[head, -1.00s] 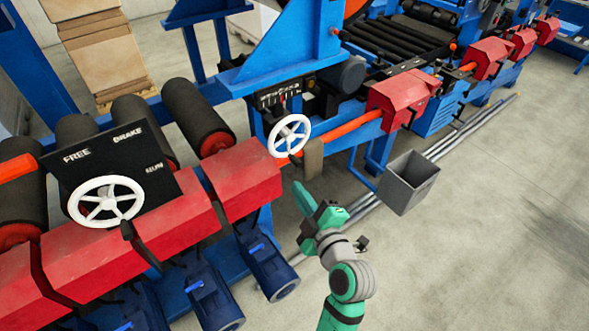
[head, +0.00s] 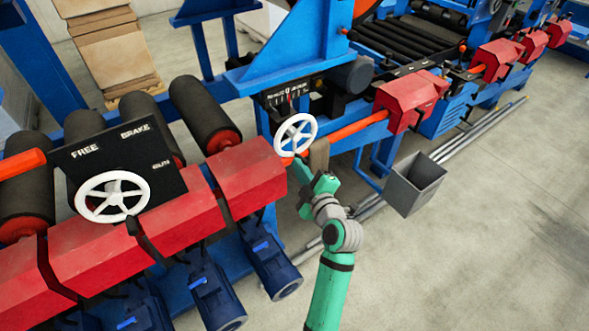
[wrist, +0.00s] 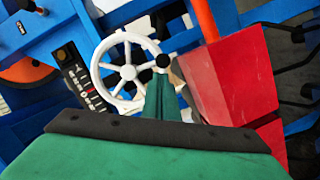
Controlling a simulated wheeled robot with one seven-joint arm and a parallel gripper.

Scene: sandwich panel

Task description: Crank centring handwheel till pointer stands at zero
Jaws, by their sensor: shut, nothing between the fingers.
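The white centring handwheel (head: 295,134) stands on the blue frame below a small black scale (head: 287,92). In the wrist view the handwheel (wrist: 128,72) shows its spokes and a black knob (wrist: 162,60) at its right rim. My gripper (head: 300,165) is shut and empty just below the wheel. In the wrist view its green fingers (wrist: 160,98) reach up to the knob and overlap the lower right rim; I cannot tell whether they touch.
A second white wheel (head: 112,197) sits on a black FREE/BRAKE panel (head: 150,160) at the left. Red guards (head: 250,175) stand left of my gripper, and a grey bin (head: 413,183) hangs at its right. The floor at the right is free.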

